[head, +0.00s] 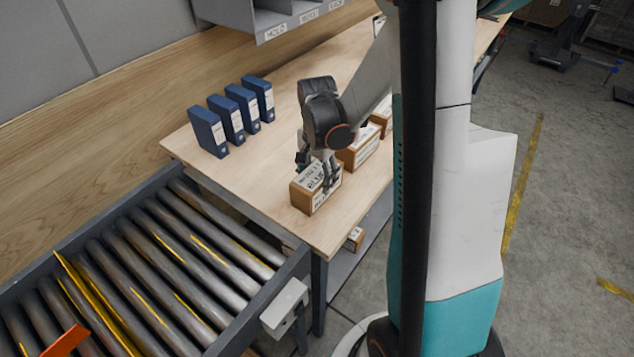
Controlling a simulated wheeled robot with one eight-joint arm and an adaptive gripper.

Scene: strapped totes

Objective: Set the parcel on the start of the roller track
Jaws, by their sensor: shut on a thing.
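A small brown parcel (305,198) with a white printed label on top is at the front part of the wooden table (272,222). My gripper (326,178) comes down over it from above and is shut on it, covering part of its top and far side. I cannot tell whether the parcel touches the tabletop or is slightly raised. The roller track (165,262), with grey metal rollers, lies to the left of the table and nearer. Its rollers in view carry no parcel.
Several blue binders (208,131) stand on the table's left. More brown boxes (360,150) sit behind my gripper, partly hidden. A yellow bar (88,295) and an orange piece (65,341) cross the track. A grey box (285,306) sticks out from its frame.

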